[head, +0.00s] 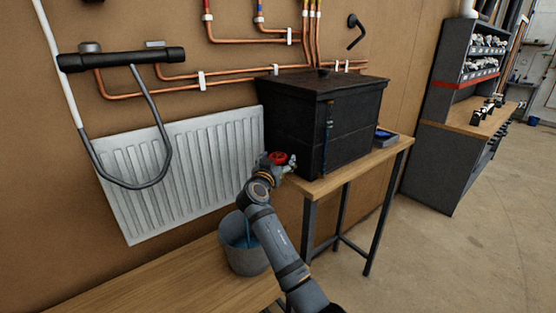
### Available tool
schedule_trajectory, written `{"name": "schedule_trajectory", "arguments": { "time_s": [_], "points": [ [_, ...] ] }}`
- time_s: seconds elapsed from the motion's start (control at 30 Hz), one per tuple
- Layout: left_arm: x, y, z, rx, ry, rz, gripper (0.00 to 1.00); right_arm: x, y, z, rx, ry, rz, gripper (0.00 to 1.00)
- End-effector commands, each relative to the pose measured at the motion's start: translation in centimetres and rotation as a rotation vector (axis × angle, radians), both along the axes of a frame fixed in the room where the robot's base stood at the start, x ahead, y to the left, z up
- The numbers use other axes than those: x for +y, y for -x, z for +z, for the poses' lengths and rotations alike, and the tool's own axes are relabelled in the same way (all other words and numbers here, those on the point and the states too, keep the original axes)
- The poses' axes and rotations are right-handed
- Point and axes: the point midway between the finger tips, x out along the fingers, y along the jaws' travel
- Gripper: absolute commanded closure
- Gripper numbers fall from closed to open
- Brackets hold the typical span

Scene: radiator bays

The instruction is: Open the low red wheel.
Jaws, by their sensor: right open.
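The low red wheel (278,158) shows as a small red handwheel between the radiator's right end and the black tank. My right arm comes in from the bottom, and my right gripper (287,166) is right at the wheel, partly overlapping it in the picture. The fingers are small here; the gripper is open, and I cannot tell whether it touches the wheel. The valve body under the wheel is hidden by my arm and gripper. My left gripper is not in view.
A white radiator (180,180) hangs on the wall at left. A black tank (300,125) stands on a wooden table (385,157). Copper pipes (235,77) run above. The floor at right is clear.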

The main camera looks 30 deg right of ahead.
Motion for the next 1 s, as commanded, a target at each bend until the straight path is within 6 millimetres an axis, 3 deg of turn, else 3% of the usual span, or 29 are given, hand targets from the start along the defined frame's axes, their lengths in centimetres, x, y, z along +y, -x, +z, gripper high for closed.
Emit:
{"name": "schedule_trajectory", "arguments": {
  "time_s": [0.13, 0.5, 1.0],
  "points": [
    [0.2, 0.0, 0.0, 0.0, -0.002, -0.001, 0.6, 0.8, 0.5, 0.0, -0.002, -0.002, 0.002, 0.21],
    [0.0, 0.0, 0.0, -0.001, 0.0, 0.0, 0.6, 5.5, 4.4, -0.1, 0.0, -0.003, 0.002, 0.21],
    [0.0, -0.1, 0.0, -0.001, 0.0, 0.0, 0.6, 5.8, 4.8, 0.0, 0.0, 0.0, 0.0, 0.21]
  ]
}}
